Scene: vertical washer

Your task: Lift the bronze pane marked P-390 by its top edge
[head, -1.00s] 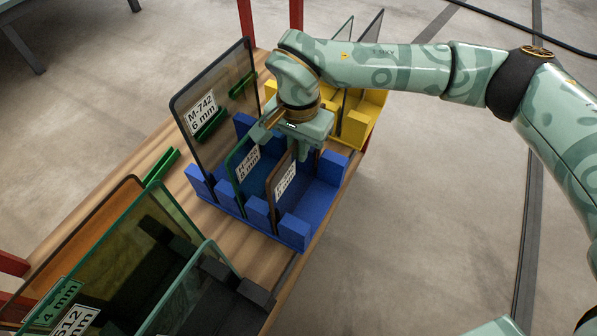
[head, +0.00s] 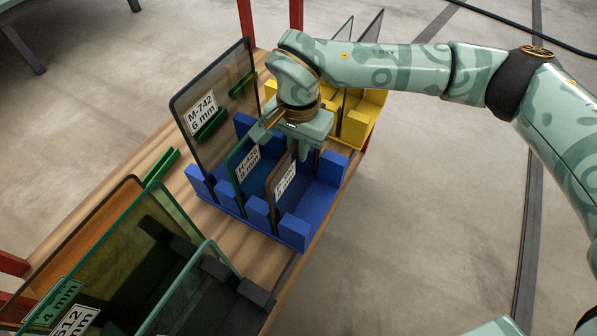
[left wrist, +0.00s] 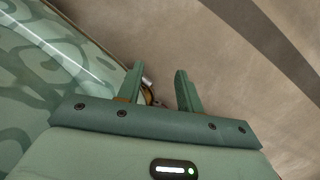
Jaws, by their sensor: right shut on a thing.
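The bronze pane (head: 284,193) stands upright in the blue rack (head: 321,205) at the rack's near right side. Its white label is too small to read fully. My right gripper (head: 297,147) is above it and shut on its top edge, with the wrist hiding part of that edge. The pane's lower edge is still down between the rack's blocks. My left gripper (left wrist: 158,88) shows in the left wrist view, with its fingers apart and nothing between them.
A green-edged pane (head: 240,176) stands close left of the bronze one in the same rack. A yellow rack (head: 356,128) lies beyond; more large panes stand at front left.

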